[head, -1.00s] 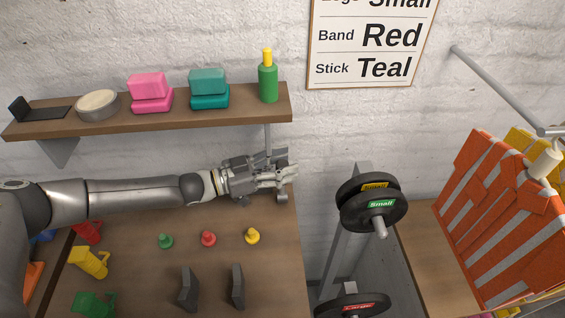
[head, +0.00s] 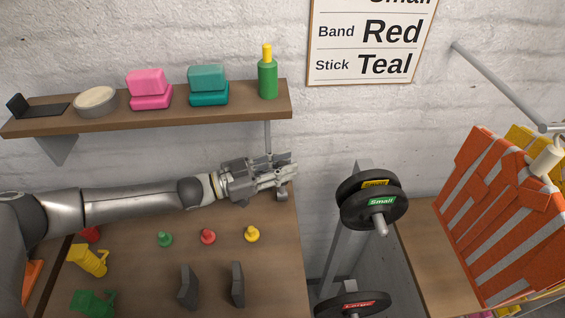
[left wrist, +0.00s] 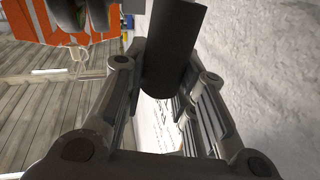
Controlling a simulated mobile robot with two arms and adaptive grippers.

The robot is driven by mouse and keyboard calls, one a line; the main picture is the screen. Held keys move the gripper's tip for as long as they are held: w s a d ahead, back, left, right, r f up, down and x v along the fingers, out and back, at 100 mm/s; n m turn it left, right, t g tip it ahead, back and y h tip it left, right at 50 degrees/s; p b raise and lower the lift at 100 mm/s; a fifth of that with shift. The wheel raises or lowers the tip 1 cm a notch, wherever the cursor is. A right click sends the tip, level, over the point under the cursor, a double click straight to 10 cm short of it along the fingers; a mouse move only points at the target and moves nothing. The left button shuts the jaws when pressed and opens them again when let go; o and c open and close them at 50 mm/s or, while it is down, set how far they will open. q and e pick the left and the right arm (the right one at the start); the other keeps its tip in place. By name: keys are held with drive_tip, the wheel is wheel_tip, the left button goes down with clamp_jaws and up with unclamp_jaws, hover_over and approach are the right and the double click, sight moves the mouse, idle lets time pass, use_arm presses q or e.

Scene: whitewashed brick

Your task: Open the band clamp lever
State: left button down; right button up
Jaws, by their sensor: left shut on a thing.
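My left gripper (head: 284,176) is above the right end of the wooden table, under the right end of the shelf. In the left wrist view its fingers (left wrist: 165,85) are closed around a dark grey, round-edged bar (left wrist: 176,42), which looks like the clamp lever. The bar runs up out of that frame, so its full length and its joint are hidden. In the head view the gripper hides most of what it holds. I cannot tell the lever's angle. My right gripper is not in view.
The shelf (head: 200,112) with a green bottle (head: 268,78) is just above the hand. Green, red and yellow knobs (head: 208,236) and two dark upright blocks (head: 238,285) stand on the table (head: 150,285). Right of it is a weight rack with plates (head: 362,210).

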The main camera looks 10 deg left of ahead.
use_arm(q)
drive_tip(key=s+d+f+m+h+b, duration=0.1)
drive_tip(key=s+f+m+b, duration=0.1)
drive_tip(key=s+m+b, duration=0.2)
drive_tip(key=shift+s+f+m+h, duration=0.2)
drive_tip(key=shift+s+m+h, duration=0.1)
drive_tip(key=shift+s+m, duration=0.85)
drive_tip(key=shift+d, duration=0.1)
drive_tip(key=c, duration=1.1)
unclamp_jaws()
drive_tip(key=shift+c, duration=0.2)
